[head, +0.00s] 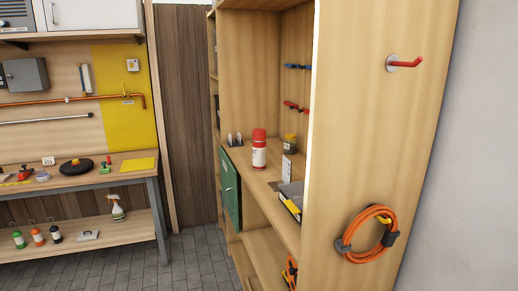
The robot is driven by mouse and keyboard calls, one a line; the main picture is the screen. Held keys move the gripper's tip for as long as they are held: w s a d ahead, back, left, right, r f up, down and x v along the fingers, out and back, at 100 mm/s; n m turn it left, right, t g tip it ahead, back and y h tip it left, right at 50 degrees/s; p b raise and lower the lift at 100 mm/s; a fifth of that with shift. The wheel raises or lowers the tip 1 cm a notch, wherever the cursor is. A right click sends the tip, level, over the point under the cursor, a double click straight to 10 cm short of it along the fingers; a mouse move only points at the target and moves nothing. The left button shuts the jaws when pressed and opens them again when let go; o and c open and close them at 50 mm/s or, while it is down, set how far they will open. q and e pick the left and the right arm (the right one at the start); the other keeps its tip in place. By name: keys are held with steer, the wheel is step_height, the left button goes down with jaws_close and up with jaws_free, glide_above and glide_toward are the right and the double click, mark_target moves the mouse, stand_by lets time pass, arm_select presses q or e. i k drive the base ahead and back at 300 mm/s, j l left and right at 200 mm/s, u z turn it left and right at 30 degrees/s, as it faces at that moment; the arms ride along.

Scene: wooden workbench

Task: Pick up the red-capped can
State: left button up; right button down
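The red-capped can (259,150) stands upright on the middle shelf of the wooden shelving unit (350,150). It has a red cap and top, a pale label band and a red lower edge. Nothing touches it from the front, and it shows in full. Neither of my grippers is in the head view.
A small jar with a yellow lid (290,143) stands to the can's right, with boxes (291,197) nearer the shelf's front end. A green cabinet door (230,188) is below. An orange coiled hose (370,237) and a red hook (405,63) are on the side panel. The workbench (130,166) is left.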

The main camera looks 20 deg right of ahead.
mark_target(259, 148)
steer(key=i+j+z, duration=0.15)
steer(key=z, duration=0.25)
steer(key=i+j+z, duration=0.25)
steer(key=z, duration=0.15)
steer(key=i+j+z, duration=0.1)
steer(key=j, duration=0.2)
steer(key=i+j+z, duration=0.2)
steer(key=j, duration=0.4)
steer(key=i, duration=0.1)
